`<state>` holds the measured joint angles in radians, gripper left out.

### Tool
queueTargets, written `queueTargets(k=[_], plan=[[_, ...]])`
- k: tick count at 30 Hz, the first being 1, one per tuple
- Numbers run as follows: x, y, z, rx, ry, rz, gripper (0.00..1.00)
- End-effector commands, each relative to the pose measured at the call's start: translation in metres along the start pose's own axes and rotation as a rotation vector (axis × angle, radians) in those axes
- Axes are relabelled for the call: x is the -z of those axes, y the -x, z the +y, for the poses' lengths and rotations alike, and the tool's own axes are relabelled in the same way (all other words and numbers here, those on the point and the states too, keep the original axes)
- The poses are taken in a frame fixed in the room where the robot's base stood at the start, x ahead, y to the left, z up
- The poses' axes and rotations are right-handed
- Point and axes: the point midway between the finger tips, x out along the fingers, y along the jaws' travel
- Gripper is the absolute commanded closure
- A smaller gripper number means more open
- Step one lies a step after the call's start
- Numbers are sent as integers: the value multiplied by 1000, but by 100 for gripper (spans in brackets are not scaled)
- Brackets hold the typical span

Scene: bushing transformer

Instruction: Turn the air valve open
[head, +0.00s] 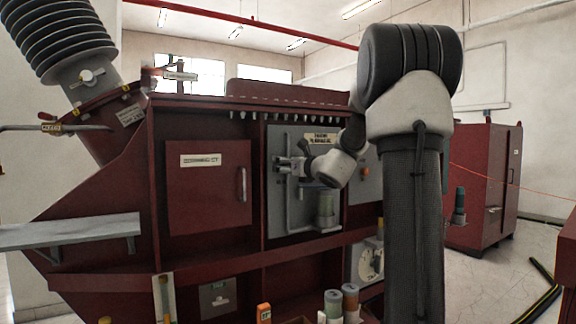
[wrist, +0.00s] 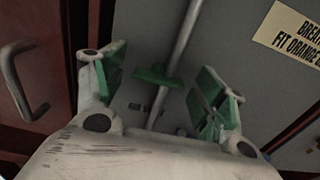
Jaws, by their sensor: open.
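A green valve handle (wrist: 158,76) sits across a thin grey vertical pipe (wrist: 181,40) on a grey panel in the wrist view. My gripper (wrist: 162,82) is open, with one green-padded finger to the left of the handle and the other to its right. The fingers look apart from the handle, and I cannot tell how deep they reach around it. In the head view my gripper (head: 289,166) is at the upper left of the grey panel (head: 276,142), close to the pipe (head: 288,208). The handle cannot be made out there.
A label (wrist: 288,35) is on the panel, upper right in the wrist view. A red cabinet door with a handle (head: 242,184) is left of the panel. A canister (head: 325,208) stands low on the panel, and more canisters (head: 350,300) stand below in front.

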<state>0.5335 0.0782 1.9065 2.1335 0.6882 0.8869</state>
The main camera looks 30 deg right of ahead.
Motion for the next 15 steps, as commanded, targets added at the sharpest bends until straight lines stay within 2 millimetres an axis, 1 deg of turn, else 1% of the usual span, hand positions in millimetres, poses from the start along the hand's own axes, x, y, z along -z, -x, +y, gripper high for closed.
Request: queueTargets(k=[8,9,14,15], plan=[[0,-2,0,0,1,0,29],[0,-2,0,0,1,0,36],[0,-2,0,0,1,0,65],[0,-2,0,0,1,0,72]])
